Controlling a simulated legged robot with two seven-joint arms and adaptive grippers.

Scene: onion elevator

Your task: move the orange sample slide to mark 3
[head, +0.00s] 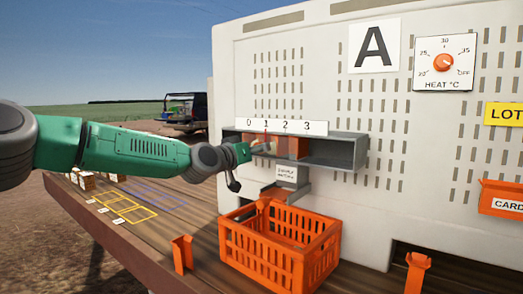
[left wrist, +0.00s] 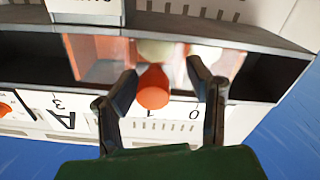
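The orange sample slide is a translucent orange panel in the grey slot housing (head: 345,152); it shows in the head view (head: 299,148) and in the left wrist view (left wrist: 90,55). My left gripper (left wrist: 163,70) is open, with a finger on each side of the knob, the left-hand finger closer. Whether it touches is unclear. My right gripper is not in view.
An orange crate (head: 280,245) stands on the wooden deck below the housing, beside a small grey chute with a label (head: 286,174). Orange brackets (head: 181,254) stand nearby. The housing's right part is empty. A heat dial (head: 444,63) is on the white wall.

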